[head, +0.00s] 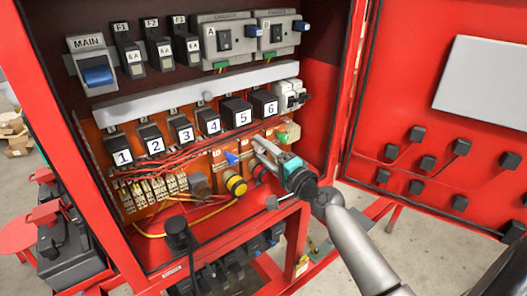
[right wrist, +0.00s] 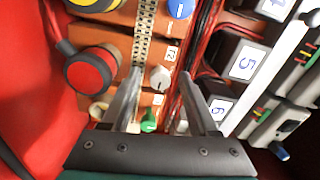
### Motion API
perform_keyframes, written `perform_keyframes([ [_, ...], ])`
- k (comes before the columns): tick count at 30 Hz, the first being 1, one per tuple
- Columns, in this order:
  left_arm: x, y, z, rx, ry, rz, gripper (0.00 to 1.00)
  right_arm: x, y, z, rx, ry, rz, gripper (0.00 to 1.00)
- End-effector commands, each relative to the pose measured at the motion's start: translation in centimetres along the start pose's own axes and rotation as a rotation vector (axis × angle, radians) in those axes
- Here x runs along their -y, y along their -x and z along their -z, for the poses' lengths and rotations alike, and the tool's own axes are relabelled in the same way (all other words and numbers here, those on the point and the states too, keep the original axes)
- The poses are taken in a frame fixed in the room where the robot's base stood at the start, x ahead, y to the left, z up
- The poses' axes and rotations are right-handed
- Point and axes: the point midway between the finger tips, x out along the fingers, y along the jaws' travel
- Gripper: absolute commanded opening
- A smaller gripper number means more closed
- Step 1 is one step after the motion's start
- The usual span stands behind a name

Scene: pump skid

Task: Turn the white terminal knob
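The white terminal knob (right wrist: 160,77) shows in the right wrist view, on the orange panel beside a T2 label. A blue knob (right wrist: 180,9) is above it and a green knob (right wrist: 149,122) below it in that view. My right gripper (right wrist: 159,74) is open, with one finger on each side of the white knob; I cannot tell whether either finger touches it. In the head view my right gripper (head: 261,148) reaches into the red cabinet near the blue knob (head: 232,158), and its fingers largely hide the white knob. My left gripper is not in view.
A yellow button (head: 236,185) and a red button (right wrist: 91,71) are close to the right gripper. Numbered black blocks (head: 195,132) and red wires (head: 165,168) are alongside. The red cabinet door (head: 420,105) stands open at the right.

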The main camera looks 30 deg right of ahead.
Motion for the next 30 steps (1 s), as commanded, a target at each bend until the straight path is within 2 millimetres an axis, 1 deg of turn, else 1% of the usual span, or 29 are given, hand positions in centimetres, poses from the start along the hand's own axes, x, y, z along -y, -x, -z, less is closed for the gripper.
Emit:
perform_keyframes([
  [7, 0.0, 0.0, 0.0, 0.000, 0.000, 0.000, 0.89, 0.0, 0.1, 0.0, 0.000, 0.001, 0.000, 0.60],
  [11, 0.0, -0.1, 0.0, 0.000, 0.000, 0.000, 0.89, -0.1, 0.8, 0.0, 0.000, 0.002, -0.001, 0.60],
  [14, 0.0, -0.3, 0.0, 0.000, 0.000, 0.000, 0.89, -0.2, 2.0, 0.0, 0.000, 0.002, -0.002, 0.60],
  [20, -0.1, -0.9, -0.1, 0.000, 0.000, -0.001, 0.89, -0.2, 5.2, -0.1, 0.001, 0.002, -0.002, 0.60],
  [30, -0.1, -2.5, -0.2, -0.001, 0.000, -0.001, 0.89, -0.3, 10.4, -0.1, 0.002, 0.003, -0.004, 0.60],
])
